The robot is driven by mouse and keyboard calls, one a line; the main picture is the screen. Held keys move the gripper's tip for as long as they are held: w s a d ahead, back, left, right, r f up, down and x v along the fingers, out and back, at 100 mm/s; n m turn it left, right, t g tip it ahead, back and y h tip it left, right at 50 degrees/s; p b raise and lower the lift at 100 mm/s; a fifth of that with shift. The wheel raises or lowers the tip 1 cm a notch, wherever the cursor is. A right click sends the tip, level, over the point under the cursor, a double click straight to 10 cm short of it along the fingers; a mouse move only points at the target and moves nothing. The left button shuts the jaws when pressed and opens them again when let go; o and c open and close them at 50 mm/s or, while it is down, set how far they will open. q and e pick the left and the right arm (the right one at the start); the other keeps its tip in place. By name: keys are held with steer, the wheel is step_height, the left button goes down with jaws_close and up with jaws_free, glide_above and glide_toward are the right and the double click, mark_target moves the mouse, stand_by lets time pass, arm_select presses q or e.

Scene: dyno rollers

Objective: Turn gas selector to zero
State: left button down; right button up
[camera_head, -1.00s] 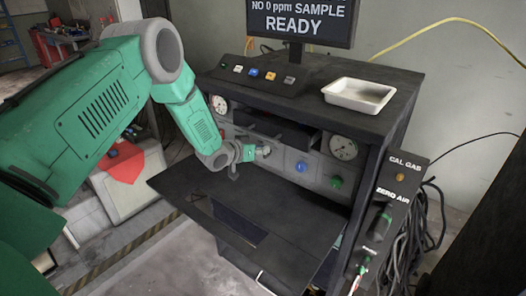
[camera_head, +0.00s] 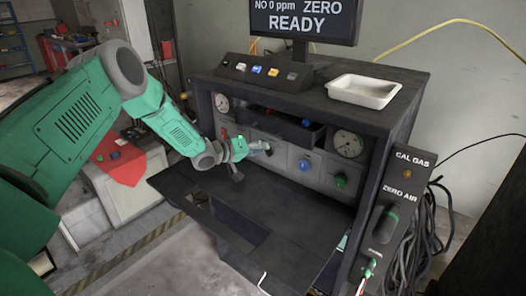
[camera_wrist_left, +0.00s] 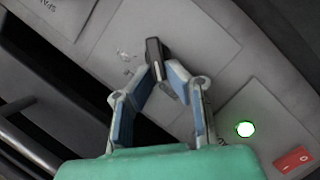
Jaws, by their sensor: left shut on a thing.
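The gas selector is a small dark lever knob (camera_wrist_left: 154,49) on the grey panel in the left wrist view. The fingertips of my left gripper (camera_wrist_left: 167,75) close on its lower end. In the head view my left gripper (camera_head: 257,148) is at the panel inside the cabinet, and it largely hides the knob there. The monitor (camera_head: 303,20) above the cabinet reads "NO 0 ppm ZERO READY". My right gripper is not in view.
A dark open flap (camera_head: 290,215) lies below my left gripper. A white tray (camera_head: 363,90) sits on top. A side box (camera_head: 397,190) is at right.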

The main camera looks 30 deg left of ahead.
arm_select(q)
steer(key=shift+w+a+r, duration=0.1)
steer(key=shift+a+r, duration=0.05)
steer(key=shift+a, duration=0.1)
steer(key=c, duration=1.6)
jaws_free()
steer(key=shift+a, duration=0.1)
steer(key=shift+f, duration=0.2)
steer(key=shift+a, duration=0.1)
steer(key=v, duration=1.2)
steer(key=shift+f, duration=0.15)
